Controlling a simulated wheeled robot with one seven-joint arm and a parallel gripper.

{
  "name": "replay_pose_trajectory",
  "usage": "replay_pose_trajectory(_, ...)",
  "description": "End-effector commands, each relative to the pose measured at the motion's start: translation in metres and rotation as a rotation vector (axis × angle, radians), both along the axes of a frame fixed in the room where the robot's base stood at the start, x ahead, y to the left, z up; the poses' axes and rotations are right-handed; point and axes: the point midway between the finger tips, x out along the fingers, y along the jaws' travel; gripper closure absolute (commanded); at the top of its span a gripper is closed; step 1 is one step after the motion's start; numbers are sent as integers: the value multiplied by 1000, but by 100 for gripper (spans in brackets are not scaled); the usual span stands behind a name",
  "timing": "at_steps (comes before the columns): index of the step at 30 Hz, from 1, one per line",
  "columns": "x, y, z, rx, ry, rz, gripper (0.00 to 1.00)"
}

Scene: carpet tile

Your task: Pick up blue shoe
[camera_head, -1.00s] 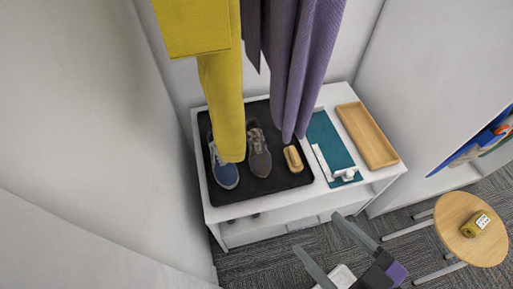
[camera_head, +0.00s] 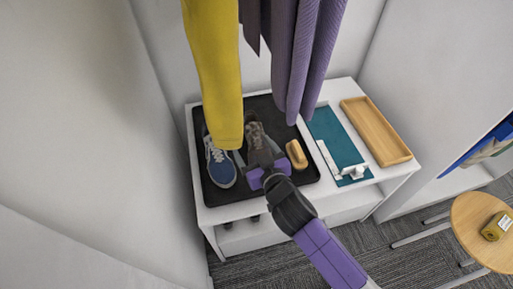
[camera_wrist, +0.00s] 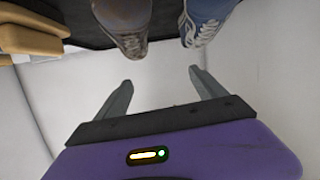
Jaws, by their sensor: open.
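The blue shoe (camera_head: 221,167) lies on the left part of a black tray (camera_head: 218,194) on a white bench, its laces facing up. In the wrist view the blue shoe (camera_wrist: 208,17) shows at the top right, beyond the fingertips. A brown shoe (camera_head: 256,133) lies beside it on the right, partly hidden by my gripper; it shows in the wrist view (camera_wrist: 124,22) at the top. My gripper (camera_head: 255,160) is over the front of the tray, near the brown shoe and right of the blue one. In the wrist view my gripper (camera_wrist: 161,76) is open with nothing between its fingers.
Yellow cloth (camera_head: 212,65) and purple cloth (camera_head: 300,50) hang above the bench, close over the shoes. A wooden brush (camera_head: 296,154) lies on the tray's right side. A teal mat (camera_head: 335,135) and a wooden tray (camera_head: 377,130) lie farther right. A round stool (camera_head: 477,235) stands at right.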

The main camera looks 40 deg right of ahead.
Motion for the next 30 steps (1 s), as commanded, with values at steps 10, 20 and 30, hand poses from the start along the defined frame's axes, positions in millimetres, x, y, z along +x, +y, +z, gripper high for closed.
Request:
replay_pose_trajectory(10,-7,-36,-45,95,106,-171,20)
replay_pose_trajectory(20,26,-46,-58,96,104,-168,20)
replay_pose_trajectory(30,55,-56,-71,95,104,-166,20)
